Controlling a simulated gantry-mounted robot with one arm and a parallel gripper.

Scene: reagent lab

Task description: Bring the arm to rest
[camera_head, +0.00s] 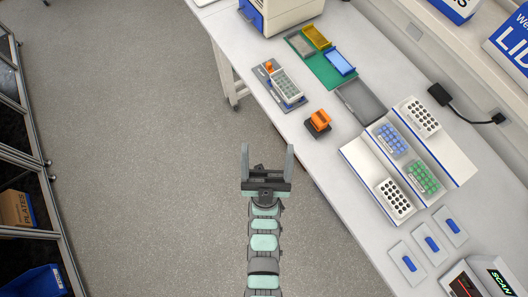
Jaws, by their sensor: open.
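My gripper (267,168) is open and empty. Its two grey fingers point up the picture, wide apart, over the bare floor. It is to the left of the bench (318,171), near the bench's front edge and apart from it. My arm stretches down from the gripper to the bottom edge of the picture in a nearly straight line.
On the bench stand a white rack station (356,158) with blue and green tubes, an orange-topped block (318,121), a grey tray holder (268,75), a green mat (322,70) and several blue-handled plates (404,264). Shelves (44,170) line the left. The floor (150,130) between is clear.

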